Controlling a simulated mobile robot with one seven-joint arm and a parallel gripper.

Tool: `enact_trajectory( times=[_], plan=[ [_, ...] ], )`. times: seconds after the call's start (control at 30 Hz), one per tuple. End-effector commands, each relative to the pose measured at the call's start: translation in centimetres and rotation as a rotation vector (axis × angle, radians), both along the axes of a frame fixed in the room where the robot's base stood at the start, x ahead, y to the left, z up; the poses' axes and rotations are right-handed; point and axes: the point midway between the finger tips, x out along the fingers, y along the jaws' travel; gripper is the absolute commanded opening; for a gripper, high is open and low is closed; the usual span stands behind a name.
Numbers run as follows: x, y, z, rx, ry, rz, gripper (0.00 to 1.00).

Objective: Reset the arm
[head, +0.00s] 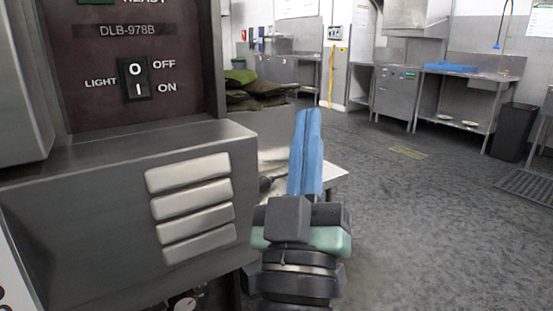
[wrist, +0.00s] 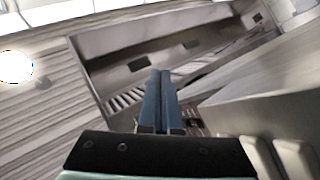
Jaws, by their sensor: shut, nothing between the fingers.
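My gripper (head: 309,112) is in the middle of the head view, with its two blue fingers close together and pointing up and away from me. It is shut and holds nothing. In the wrist view the blue fingers (wrist: 161,74) also lie side by side, with a tilted kitchen scene beyond them. My arm rises from the bottom of the head view, just right of a metal appliance.
The metal appliance (head: 110,160) with a light switch (head: 136,79) fills the left, close to my arm. A light table (head: 333,173) stands behind the gripper. Sacks (head: 250,88) lie farther back. Open floor (head: 430,210) is at right, before a sink unit (head: 460,95) and dark bin (head: 513,132).

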Motion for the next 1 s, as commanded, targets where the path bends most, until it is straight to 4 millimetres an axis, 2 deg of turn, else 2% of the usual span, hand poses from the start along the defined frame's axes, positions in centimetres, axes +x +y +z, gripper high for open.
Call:
enact_trajectory(
  times=[0.03, 0.1, 0.2, 0.27, 0.3, 0.57, 1.0],
  plan=[
    [-1.8, 0.2, 3.4, 0.066, -0.046, 0.06, 0.0],
    [-4.1, 0.7, 6.9, 0.145, -0.085, 0.156, 0.0],
    [-7.7, 2.2, 10.9, 0.223, -0.127, 0.305, 0.0],
    [-10.1, 3.3, 12.9, 0.249, -0.145, 0.395, 0.0],
    [-9.8, 3.4, 14.4, 0.256, -0.13, 0.4, 0.0],
    [-9.4, 3.3, 21.2, 0.254, -0.125, 0.391, 0.0],
    [-9.4, 3.3, 34.8, 0.253, -0.123, 0.389, 0.0]
  ],
)
